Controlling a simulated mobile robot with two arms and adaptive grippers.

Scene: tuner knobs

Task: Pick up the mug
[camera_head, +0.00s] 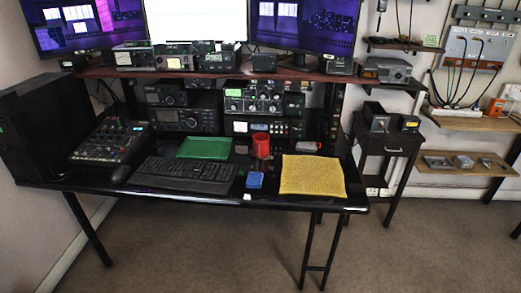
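A red mug (261,147) stands upright on the black desk (300,203), right of the middle. It sits between a green flat item and a yellow cloth, in front of the stacked radio sets. Its handle is hard to make out at this size. Neither of my grippers is in the head view, so nothing shows of how they stand to the mug.
A mixer (110,138) stands at left. Radios (262,100) and monitors rise behind. Floor in front is clear.

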